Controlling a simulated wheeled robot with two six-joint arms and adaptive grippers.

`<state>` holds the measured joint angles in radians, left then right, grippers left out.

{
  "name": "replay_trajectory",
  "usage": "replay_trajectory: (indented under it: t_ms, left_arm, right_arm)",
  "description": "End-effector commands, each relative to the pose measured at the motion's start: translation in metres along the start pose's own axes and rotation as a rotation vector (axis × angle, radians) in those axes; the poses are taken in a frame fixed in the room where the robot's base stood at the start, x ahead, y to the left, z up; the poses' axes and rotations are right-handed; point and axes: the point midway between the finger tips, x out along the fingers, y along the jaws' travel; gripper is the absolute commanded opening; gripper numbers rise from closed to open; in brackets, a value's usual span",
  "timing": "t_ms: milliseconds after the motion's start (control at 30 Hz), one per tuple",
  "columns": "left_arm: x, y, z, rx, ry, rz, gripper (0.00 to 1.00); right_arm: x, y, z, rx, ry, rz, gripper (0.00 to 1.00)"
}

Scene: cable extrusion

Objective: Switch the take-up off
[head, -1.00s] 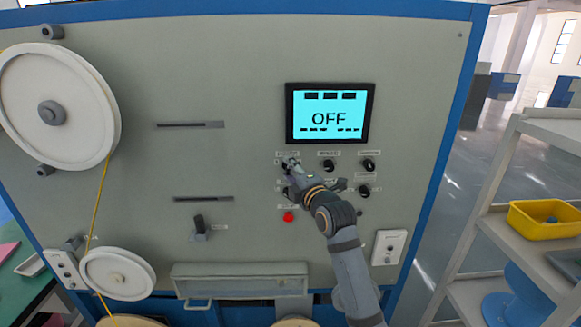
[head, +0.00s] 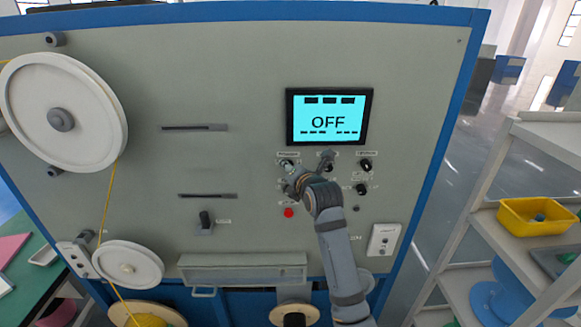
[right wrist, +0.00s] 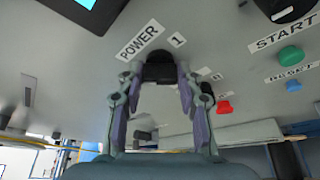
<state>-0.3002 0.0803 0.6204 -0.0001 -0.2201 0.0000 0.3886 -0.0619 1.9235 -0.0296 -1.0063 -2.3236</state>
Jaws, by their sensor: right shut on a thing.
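The machine's grey panel (head: 250,60) carries a lit cyan display (head: 328,117) that reads OFF. Below it are rows of small dark knobs with labels, partly hidden by my right arm. In the right wrist view a dark knob (right wrist: 160,68) sits beside labels reading POWER and 1. My right gripper (right wrist: 160,80) is shut on this knob, one finger on each side. In the head view the gripper is at the left part of the knob rows, and its own wrist hides part of the grip. My left gripper is not in view.
A red button (head: 289,212) is just below the gripper. In the right wrist view a green button (right wrist: 291,54) by START and a blue button (right wrist: 294,86) lie to the right. A lever switch (head: 205,219) and white wheels are left; shelves with a yellow bin (head: 537,217) stand right.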

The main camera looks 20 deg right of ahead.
Motion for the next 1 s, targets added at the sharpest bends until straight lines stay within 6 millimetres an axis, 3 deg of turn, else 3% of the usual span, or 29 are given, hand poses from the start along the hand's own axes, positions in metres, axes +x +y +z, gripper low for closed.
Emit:
replay_trajectory:
  t_ms: [633,667,700,800,1000]
  left_arm:
    - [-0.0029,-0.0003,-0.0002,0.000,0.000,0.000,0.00]
    - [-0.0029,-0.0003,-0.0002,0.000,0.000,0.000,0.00]
    - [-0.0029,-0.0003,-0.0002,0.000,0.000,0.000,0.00]
    - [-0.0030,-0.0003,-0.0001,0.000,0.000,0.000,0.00]
    - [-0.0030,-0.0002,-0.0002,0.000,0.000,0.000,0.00]
  right_arm:
    - [0.0006,-0.0015,-0.0017,-0.043,0.003,-0.021,0.04]
    - [0.0006,-0.0015,-0.0017,-0.043,0.003,-0.021,0.38]
    - [0.0006,-0.0014,-0.0016,-0.043,0.003,-0.021,0.44]
    - [0.0004,-0.0010,-0.0012,-0.043,0.002,-0.020,0.57]
    - [0.0002,-0.0004,-0.0007,-0.042,0.001,-0.019,0.58]
